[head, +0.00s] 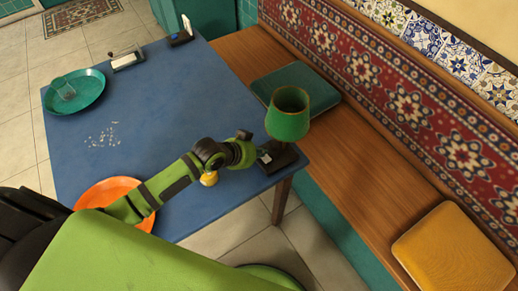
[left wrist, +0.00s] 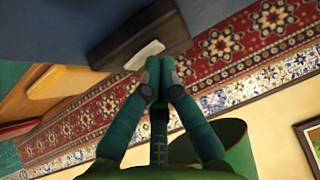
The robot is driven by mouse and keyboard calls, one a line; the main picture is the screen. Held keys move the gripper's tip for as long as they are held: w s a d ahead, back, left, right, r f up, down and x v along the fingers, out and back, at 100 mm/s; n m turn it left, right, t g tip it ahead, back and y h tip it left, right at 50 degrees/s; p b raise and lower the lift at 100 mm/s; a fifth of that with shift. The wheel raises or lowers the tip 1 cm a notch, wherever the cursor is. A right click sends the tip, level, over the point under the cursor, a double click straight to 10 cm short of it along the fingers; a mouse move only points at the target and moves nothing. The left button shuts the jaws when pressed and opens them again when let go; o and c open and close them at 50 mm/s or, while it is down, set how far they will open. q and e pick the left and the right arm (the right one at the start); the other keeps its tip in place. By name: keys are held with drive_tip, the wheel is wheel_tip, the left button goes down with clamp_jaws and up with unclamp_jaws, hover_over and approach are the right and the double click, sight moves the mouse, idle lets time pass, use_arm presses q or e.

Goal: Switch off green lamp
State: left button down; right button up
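The green lamp (head: 288,120) stands upright at the right corner of the blue table. Its dark base (head: 284,158) is partly hidden by my left gripper (head: 262,155). In the left wrist view, the dark base (left wrist: 125,38) carries a pale switch (left wrist: 145,55), and part of the green shade (left wrist: 232,135) shows below. My left gripper (left wrist: 161,62) is shut and empty, its fingertips together right at the switch's edge. I cannot tell whether they touch it. My right gripper is not in view.
The blue table (head: 190,95) bears a teal plate (head: 95,80) with a clear glass, an orange plate (head: 90,195) partly under my arm, and small boxes at the far edge. A bench (head: 345,165) with a teal cushion (head: 315,80) and a yellow cushion (head: 455,250) runs alongside.

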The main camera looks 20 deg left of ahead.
use_arm(q)
drive_tip(key=shift+s+d+r+p, duration=0.1)
drive_tip(key=shift+s+d+p, duration=0.2)
drive_tip(key=shift+d, duration=0.1)
drive_tip(key=shift+r+p, duration=0.5)
drive_tip(key=shift+r, duration=0.05)
drive_tip(key=r+p, duration=0.4)
drive_tip(key=shift+w+a, duration=0.15)
drive_tip(key=shift+w, duration=0.05)
drive_tip(key=a+b+v, duration=0.1)
drive_tip(key=b+v, duration=0.1)
drive_tip(key=v, duration=0.7)
drive_tip(key=shift+w+a+f, duration=0.15)
drive_tip(key=shift+a+f, duration=0.05)
drive_tip(key=shift+a, duration=0.25)
